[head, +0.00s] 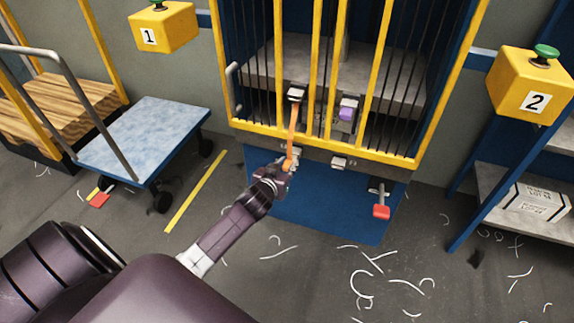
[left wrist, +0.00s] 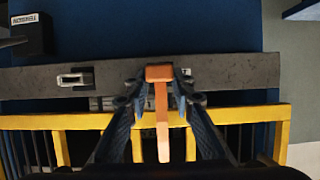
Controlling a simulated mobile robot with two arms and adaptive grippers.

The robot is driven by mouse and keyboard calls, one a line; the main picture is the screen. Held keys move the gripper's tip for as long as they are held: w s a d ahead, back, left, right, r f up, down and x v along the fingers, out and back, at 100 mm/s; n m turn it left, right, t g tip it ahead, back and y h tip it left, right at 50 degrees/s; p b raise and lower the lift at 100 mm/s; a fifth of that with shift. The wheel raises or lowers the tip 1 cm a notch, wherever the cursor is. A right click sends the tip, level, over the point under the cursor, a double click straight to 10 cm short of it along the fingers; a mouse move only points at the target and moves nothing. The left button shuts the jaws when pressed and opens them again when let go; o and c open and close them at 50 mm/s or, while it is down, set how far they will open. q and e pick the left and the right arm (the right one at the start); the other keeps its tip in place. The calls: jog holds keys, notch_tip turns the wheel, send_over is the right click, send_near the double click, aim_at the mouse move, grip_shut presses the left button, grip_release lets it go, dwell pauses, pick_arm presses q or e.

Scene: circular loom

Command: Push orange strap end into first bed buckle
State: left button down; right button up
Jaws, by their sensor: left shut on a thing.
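My left gripper (head: 285,168) is shut on the orange strap end (left wrist: 159,72), an orange block at the tip of the strap. The orange strap (head: 294,125) runs from an upper fitting (head: 296,94) behind the yellow bars down to the gripper. The strap end is in front of the grey bed rail (left wrist: 240,72). A bit of pale metal (left wrist: 186,72) shows beside it, probably a buckle mostly hidden by the end and fingers. Whether the end touches or enters it cannot be told. Another bed buckle (head: 338,163) is empty; it also shows in the left wrist view (left wrist: 75,79).
The yellow barred guard (head: 316,60) stands around the strap. A purple strap end (head: 348,112) is behind its bars. A red pedal (head: 381,211) is at right, above the blue mat (head: 330,215). A blue cart (head: 145,130) stands left; numbered yellow button boxes (head: 165,28) (head: 530,85) flank the guard.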

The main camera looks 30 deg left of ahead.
pick_arm(q)
jog(key=shift+w+a, duration=0.1)
jog(key=shift+w, duration=0.45)
jog(key=shift+w+a, duration=0.15)
jog(key=shift+w, duration=0.3)
pick_arm(e)
jog(key=shift+w+r, duration=0.45)
jog(key=shift+r, duration=0.15)
pick_arm(q)
jog(key=c, duration=1.6)
grip_release()
pick_arm(e)
jog(key=shift+r, duration=0.1)
pick_arm(q)
jog(key=shift+s, duration=0.1)
pick_arm(e)
jog(key=shift+a, duration=0.1)
pick_arm(q)
jog(key=v, duration=1.1)
jog(key=shift+s+r, duration=0.15)
jog(key=shift+s, duration=0.2)
